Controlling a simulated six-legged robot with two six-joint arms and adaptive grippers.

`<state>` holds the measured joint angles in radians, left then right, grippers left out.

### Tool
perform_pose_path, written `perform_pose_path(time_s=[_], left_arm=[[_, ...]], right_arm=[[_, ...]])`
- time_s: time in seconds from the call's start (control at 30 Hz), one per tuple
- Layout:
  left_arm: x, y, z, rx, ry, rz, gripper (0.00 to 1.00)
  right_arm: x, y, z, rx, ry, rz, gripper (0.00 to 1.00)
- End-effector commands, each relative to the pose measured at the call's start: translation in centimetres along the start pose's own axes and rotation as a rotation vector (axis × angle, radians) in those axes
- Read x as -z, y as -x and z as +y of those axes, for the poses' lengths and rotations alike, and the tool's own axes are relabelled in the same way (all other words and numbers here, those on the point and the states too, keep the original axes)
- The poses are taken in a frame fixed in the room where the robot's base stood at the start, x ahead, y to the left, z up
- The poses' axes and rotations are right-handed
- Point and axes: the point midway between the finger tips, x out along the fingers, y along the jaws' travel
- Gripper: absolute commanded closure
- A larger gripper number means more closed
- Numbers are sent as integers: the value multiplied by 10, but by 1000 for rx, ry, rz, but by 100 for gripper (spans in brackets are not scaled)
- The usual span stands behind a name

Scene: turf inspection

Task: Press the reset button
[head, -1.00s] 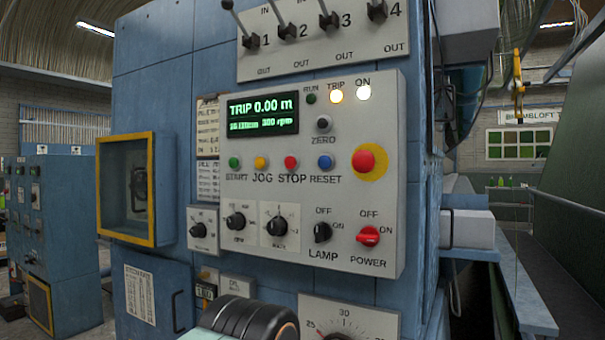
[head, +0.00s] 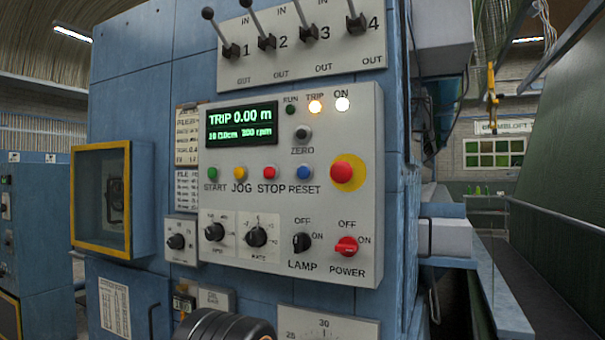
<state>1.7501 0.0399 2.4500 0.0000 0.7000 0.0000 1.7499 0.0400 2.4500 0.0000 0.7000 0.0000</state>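The blue reset button (head: 304,173) is on the grey control panel (head: 330,215), above the label RESET. It stands right of the red stop button (head: 269,172), the yellow jog button (head: 239,173) and the green start button (head: 212,174). A red emergency knob on a yellow disc (head: 347,172) is to its right. The green display (head: 242,123) reads TRIP 0.00 m, and the TRIP lamp (head: 315,107) and ON lamp (head: 342,104) are lit. Neither gripper can be made out. A dark rounded part, seemingly mine, shows at the bottom edge.
Several levers on a plate (head: 300,50) stick out above the panel. A yellow-framed box (head: 101,199) juts out at the left. The space directly before the buttons is clear.

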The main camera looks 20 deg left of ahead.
Motion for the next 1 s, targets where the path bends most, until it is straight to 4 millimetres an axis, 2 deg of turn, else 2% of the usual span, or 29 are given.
perform_pose_path(time_s=[0.07,0.3,1.0], left_arm=[[0,0,0,0,0,0,80],[0,0,0,0,0,0,100],[0,0,0,0,0,0,100]], right_arm=[[0,0,0,0,0,0,100],[0,0,0,0,0,0,100],[0,0,0,0,0,0,100]])
